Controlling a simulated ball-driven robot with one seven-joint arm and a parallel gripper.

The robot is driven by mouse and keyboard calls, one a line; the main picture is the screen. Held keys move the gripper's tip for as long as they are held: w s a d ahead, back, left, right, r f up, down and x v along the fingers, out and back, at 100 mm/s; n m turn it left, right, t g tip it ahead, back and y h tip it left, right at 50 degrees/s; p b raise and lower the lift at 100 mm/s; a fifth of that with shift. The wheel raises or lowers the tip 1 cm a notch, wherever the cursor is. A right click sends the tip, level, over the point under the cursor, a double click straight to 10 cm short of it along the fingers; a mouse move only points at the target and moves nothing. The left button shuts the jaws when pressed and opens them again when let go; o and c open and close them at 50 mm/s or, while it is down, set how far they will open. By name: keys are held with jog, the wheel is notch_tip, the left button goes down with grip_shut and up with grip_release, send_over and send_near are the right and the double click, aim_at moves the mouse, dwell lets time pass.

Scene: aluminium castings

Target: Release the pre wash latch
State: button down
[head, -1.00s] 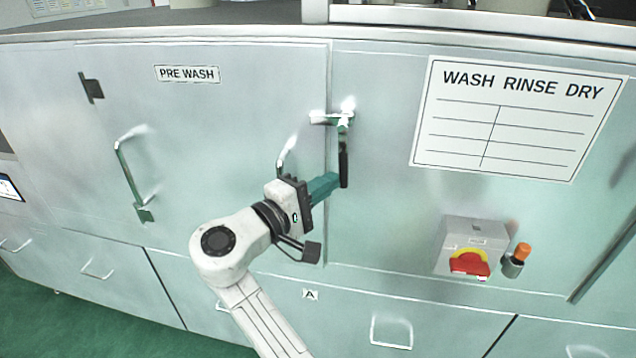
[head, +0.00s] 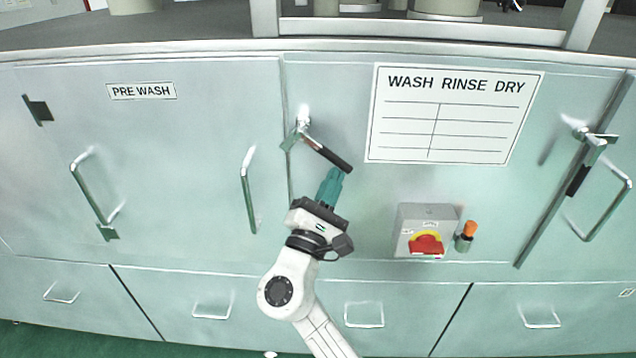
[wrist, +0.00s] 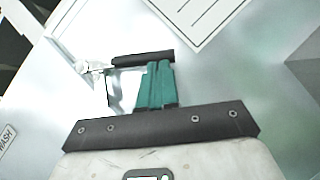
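The pre wash latch is a metal lever with a black grip (head: 334,158), at the right edge of the door labelled PRE WASH (head: 141,91). The lever slants down to the right from its pivot. My gripper (head: 335,172) has teal fingers that lie side by side, shut, just below the outer end of the grip. In the wrist view the black grip (wrist: 143,58) lies across just beyond the fingertips (wrist: 159,66). The tips look in contact with it or very close; I cannot tell which. The fingers do not appear closed around the grip.
The pre wash door has a bar handle (head: 248,190) near the latch and another (head: 90,188) at left. A red and yellow switch box (head: 428,220) and an orange-topped knob (head: 467,231) stick out right of my gripper. Another black-gripped latch (head: 578,181) is farther right.

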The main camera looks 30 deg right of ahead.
jog(key=d+r+n+t+y, duration=0.1)
jog(key=n+t, duration=0.1)
jog(key=n, duration=0.1)
jog(key=s+r+n+t+y, duration=0.1)
jog(key=n, duration=0.2)
jog(key=s+d+r+n+t+y, duration=0.1)
jog(key=n+t, duration=0.1)
jog(key=shift+d+r+n+t, duration=0.2)
jog(key=shift+d+n+t, duration=0.1)
jog(key=shift+d+n, duration=0.1)
jog(key=shift+s+d+r+n+t+y, duration=0.1)
jog(key=shift+r+n+t+y, duration=0.2)
jog(key=shift+r+n, duration=0.2)
jog(key=shift+s+d+r+n+t+y, duration=0.1)
jog(key=shift+r+n+t+y, duration=0.2)
jog(key=shift+r+n, duration=0.2)
jog(key=b, duration=0.8)
send_near(352, 168)
jog(key=s, duration=0.1)
jog(key=s+a, duration=0.1)
jog(key=s, duration=0.1)
jog(key=shift+a+f, duration=0.1)
jog(key=shift+f, duration=0.15)
